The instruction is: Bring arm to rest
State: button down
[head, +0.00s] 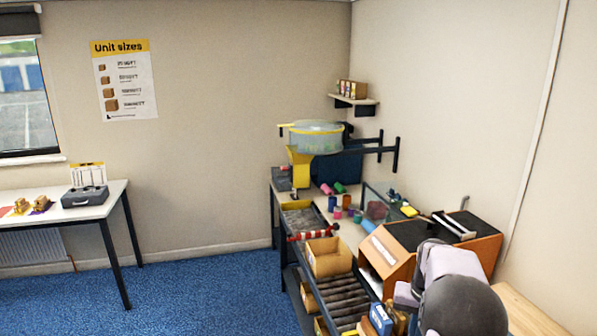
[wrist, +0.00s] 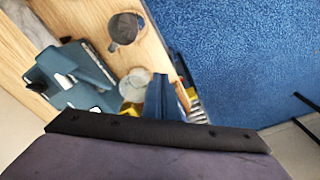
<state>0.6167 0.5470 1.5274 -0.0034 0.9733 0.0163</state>
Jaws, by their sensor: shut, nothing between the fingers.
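My arm (head: 452,278) shows in the head view at the lower right, with its grey links in front of the bench. In the wrist view, my gripper (wrist: 155,130) shows as a wide dark bar across the lower part of the picture. It is shut with nothing held. In the head view I cannot pick out the gripper.
The wrist view shows a wooden top (wrist: 98,22) with a dark round item (wrist: 124,30) and blue-grey items (wrist: 75,72). Blue floor (head: 200,290) lies open at left.

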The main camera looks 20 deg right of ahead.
jog(key=s+a+f+n+b, duration=0.2)
jog(key=s+a, duration=0.1)
jog(key=a, duration=0.6)
jog(key=s+a+f+n+b, duration=0.1)
jog(key=s+a+f+n, duration=0.15)
jog(key=a, duration=0.75)
jog(key=s+a+f+n+b, duration=0.2)
jog(key=s+a+f+n, duration=0.15)
jog(key=s+a, duration=0.75)
notch_tip(320, 180, down, 16)
jog(key=s+d+b, duration=0.1)
jog(key=b, duration=1.4)
jog(key=shift+s+d+m+g+y+b, duration=0.25)
jog(key=shift+d+m+g+y+b, duration=0.05)
jog(key=shift+m+g+b, duration=0.1)
